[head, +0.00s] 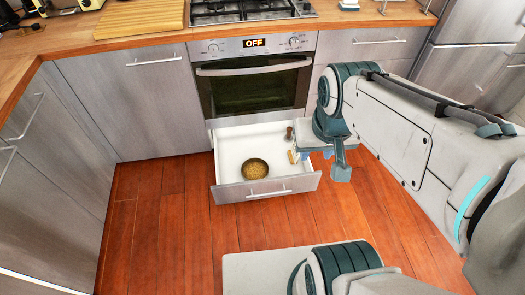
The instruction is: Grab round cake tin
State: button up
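A round, shallow, golden-brown tin (255,168) lies in the open drawer (228,143) under the oven, near the drawer's front panel. It looks like the round cake tin. A teal finger points down. The other finger is not clear, and I cannot tell whether the gripper is open or shut. Nothing is visibly held in it.
A small brown object (289,133) and a thin yellowish object (291,156) lie in the drawer's right side. The oven (255,90) is closed above. Wooden floor (160,220) is clear at left. A wooden board (140,18) lies on the counter.

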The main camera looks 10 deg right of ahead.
aim_at(254, 168)
jog(key=z, duration=0.2)
jog(key=k, duration=0.45)
jog(key=z, duration=0.8)
jog(key=i, duration=1.2)
jog(key=u, duration=1.25)
jog(key=i, duration=0.6)
jog(key=u, duration=0.6)
